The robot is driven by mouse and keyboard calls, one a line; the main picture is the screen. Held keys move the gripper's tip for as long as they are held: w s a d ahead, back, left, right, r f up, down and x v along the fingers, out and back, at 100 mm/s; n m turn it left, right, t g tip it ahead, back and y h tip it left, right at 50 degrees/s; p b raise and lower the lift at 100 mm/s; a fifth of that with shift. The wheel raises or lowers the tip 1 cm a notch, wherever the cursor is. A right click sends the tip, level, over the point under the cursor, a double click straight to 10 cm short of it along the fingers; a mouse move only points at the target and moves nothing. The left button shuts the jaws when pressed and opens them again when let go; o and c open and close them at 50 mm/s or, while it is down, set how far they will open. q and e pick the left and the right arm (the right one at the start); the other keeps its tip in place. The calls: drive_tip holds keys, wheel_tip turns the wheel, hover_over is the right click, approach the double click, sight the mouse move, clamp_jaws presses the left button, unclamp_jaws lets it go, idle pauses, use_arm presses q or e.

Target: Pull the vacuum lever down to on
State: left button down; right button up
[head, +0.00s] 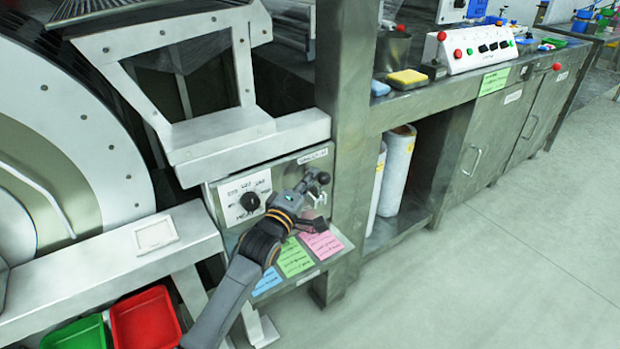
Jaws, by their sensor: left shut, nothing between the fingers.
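The vacuum lever (322,178) is a small lever with a dark knob at the right end of a grey control panel (232,238), under a small label. It appears to point up, and its lower part is partly hidden by my gripper. My left gripper (316,223) is in front of the panel, just below and left of the lever knob. It is shut and empty. I cannot tell whether it touches the lever. My right gripper is not in view.
A black rotary knob (250,201) on a white dial is left of the lever. Blue, green and pink notes (322,244) lie on a ledge below. A steel post (345,130) stands close right. The floor at right is clear.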

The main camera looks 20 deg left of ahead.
sight(321, 184)
use_arm(q)
drive_tip(key=shift+s+d+f+m, duration=0.1)
drive_tip(key=shift+m, duration=0.2)
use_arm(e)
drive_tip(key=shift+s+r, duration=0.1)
